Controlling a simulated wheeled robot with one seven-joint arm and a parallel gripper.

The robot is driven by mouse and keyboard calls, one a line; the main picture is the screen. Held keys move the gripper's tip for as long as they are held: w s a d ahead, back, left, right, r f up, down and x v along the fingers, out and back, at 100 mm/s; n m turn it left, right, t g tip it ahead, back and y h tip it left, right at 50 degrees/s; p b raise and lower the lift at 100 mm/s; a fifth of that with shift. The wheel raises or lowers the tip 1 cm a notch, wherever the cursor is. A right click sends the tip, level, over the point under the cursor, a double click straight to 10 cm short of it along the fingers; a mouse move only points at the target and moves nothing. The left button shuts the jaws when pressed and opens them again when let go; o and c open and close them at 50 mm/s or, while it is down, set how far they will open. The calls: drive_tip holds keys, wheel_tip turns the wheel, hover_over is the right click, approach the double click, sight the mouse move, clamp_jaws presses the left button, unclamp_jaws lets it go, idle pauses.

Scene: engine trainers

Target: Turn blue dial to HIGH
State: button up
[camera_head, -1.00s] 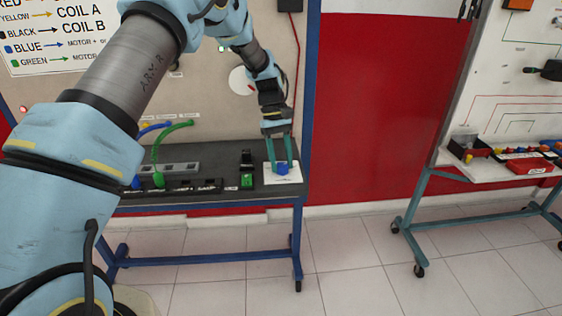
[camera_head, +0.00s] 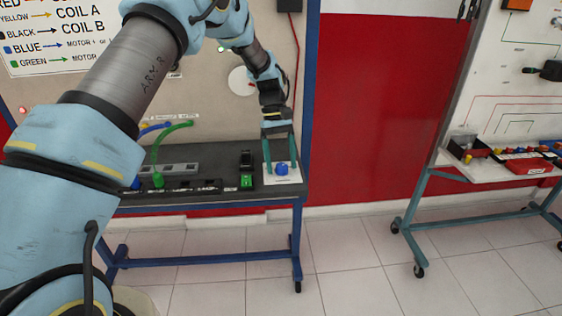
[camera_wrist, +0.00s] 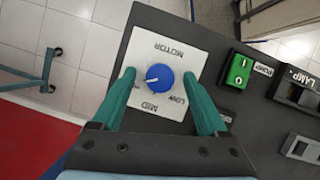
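The blue dial (camera_head: 281,170) sits on a white plate (camera_head: 270,180) at the right end of the dark bench top. In the wrist view the blue dial (camera_wrist: 160,77) shows a white pointer mark aimed to the picture's left. The white plate (camera_wrist: 172,46) reads MOTOR, LOW and MID; its left part, on the pointer's side, is partly covered by a finger, and I cannot read a HIGH label. My gripper (camera_wrist: 159,75) is open, with one teal finger on each side of the dial and a visible gap to it on both sides.
A green switch (camera_wrist: 238,72) and a lamp switch (camera_wrist: 299,88) are right of the plate in the wrist view. Green cable (camera_head: 170,136) and blue cable rise from the bench left of them. A second trainer stand (camera_head: 480,172) stands to the right, beyond red wall.

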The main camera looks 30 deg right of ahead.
drive_tip(key=b+v, duration=0.3)
drive_tip(key=v, duration=0.7)
drive_tip(key=shift+r, duration=0.4)
drive_tip(key=shift+w, duration=0.15)
drive_tip(key=w+a+t+h, duration=0.1)
drive_tip(key=w+a+t, duration=0.2)
drive_tip(key=a, duration=1.8)
drive_tip(key=s+a+t, duration=0.1)
drive_tip(key=s+a, duration=0.3)
drive_tip(key=a, duration=0.3)
drive_tip(key=s+a+f+t, duration=0.1)
drive_tip(key=s+a, duration=0.3)
drive_tip(key=a, duration=0.3)
drive_tip(key=s+a+f+n+t, duration=0.1)
drive_tip(key=s+a, duration=0.3)
drive_tip(key=a, duration=0.3)
drive_tip(key=shift+s+a, duration=0.2)
drive_tip(key=shift+s, duration=0.1)
